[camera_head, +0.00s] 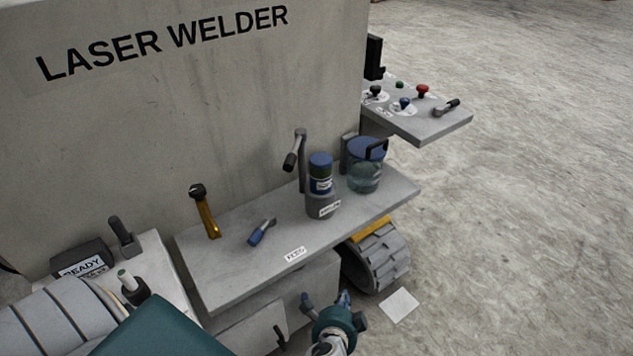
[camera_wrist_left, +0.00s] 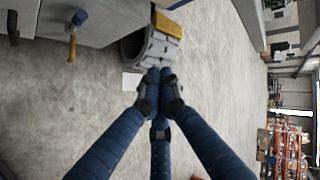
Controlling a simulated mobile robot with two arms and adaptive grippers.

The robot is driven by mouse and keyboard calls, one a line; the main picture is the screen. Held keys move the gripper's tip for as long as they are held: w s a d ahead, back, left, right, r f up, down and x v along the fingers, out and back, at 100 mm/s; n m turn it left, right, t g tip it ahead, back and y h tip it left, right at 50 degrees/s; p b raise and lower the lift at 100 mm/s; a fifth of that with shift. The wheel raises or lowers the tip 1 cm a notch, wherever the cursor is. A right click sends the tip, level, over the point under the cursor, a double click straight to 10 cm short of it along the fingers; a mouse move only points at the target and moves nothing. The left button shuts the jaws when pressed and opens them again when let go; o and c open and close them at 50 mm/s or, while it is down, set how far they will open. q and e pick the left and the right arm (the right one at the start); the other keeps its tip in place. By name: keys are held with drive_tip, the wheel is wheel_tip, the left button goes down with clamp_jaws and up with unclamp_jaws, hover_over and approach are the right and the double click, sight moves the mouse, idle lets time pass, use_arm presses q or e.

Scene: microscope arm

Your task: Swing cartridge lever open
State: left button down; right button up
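A grey lever with a dark grip (camera_head: 291,160) stands on the shelf of the laser welder, at the back left of the cartridge. The cartridge (camera_head: 320,173) has a blue cap and sits upright in a round grey holder (camera_head: 322,205). My left gripper (camera_head: 344,298) is below and in front of the shelf, apart from the lever and cartridge. In the left wrist view its blue fingers (camera_wrist_left: 158,78) come together at the tips with nothing visible between them. The lever and cartridge are not visible in that view. My right gripper is not in view.
A blue-lidded jar (camera_head: 365,172) stands right of the cartridge. A yellow-handled tool (camera_head: 207,215) and a small blue-handled lever (camera_head: 262,233) are left on the shelf (camera_head: 225,283). A control panel (camera_head: 428,127) juts out at upper right. Open floor lies right.

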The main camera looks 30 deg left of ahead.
use_arm(q)
drive_tip(key=w+a+r+t+y+b, duration=0.15)
drive_tip(key=a+r+y, duration=0.25)
drive_tip(key=r, duration=1.1)
drive_tip(key=w+a+r+t+y+b, duration=0.1)
drive_tip(key=a+r+t+y, duration=0.25)
drive_tip(key=r, duration=1.05)
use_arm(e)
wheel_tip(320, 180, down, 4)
use_arm(q)
drive_tip(key=p, duration=0.4)
approach(295, 150)
drive_tip(key=w, duration=0.4)
drive_tip(key=shift+s+d+f, duration=0.1)
drive_tip(key=shift+s+f, duration=0.1)
drive_tip(key=shift+f, duration=0.1)
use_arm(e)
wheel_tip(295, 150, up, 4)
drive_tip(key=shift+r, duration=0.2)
use_arm(q)
drive_tip(key=shift+s, duration=0.1)
drive_tip(key=shift+s+a+m+h, duration=0.3)
drive_tip(key=shift+a+h, duration=0.15)
drive_tip(key=shift+h, duration=0.1)
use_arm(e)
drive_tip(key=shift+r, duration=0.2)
